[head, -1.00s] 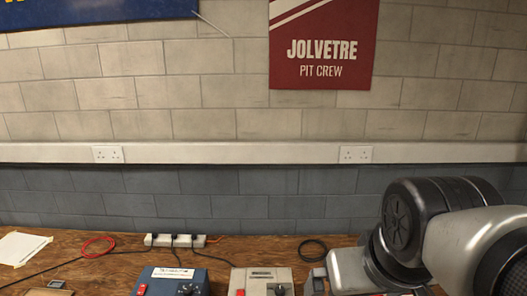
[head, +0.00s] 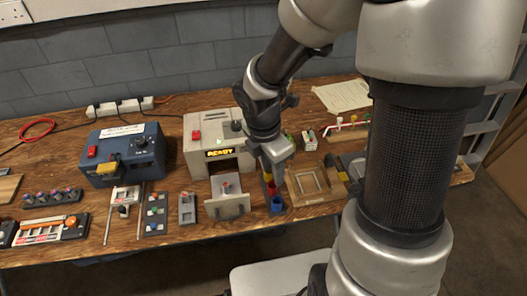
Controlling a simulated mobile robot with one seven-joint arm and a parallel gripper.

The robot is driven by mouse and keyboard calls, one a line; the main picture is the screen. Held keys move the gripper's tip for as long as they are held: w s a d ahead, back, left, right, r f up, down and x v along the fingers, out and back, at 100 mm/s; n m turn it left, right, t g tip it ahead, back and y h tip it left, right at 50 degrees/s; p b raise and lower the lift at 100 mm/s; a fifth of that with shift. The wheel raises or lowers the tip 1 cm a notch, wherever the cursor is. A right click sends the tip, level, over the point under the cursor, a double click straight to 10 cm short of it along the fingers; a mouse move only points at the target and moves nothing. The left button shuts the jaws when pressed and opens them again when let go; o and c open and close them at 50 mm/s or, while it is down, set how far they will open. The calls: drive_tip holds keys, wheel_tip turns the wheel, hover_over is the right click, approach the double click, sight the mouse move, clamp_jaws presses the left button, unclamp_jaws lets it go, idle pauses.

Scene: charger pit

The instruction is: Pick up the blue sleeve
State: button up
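A small blue piece (head: 277,204), likely the blue sleeve, stands on the wooden bench near its front edge, in the middle of the head view. My gripper (head: 271,178) points down just behind and above it. A yellow and red part shows at or just below the gripper's tip, above the blue piece. I cannot tell whether the fingers are open or shut, or whether they touch anything, because the tip is small and partly hidden.
Left of the gripper stands a beige machine (head: 206,133) with a lit display and a pulled-out drawer (head: 229,206). A wooden tray (head: 314,181) lies close on the right. A blue power box (head: 127,155) and several small racks fill the left.

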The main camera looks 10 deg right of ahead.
drive_tip(key=b, duration=0.4)
hover_over(277, 206)
drive_tip(key=f, duration=1.1)
drive_tip(key=shift+s+a+f, duration=0.1)
drive_tip(key=shift+a+f, duration=0.15)
drive_tip(key=shift+a, duration=0.1)
drive_tip(key=f+b, duration=0.2)
drive_tip(key=f, duration=0.3)
drive_tip(key=shift+d+f+b, duration=0.15)
drive_tip(key=shift+d+b, duration=0.05)
drive_tip(key=shift+b, duration=0.15)
drive_tip(key=c, duration=0.8)
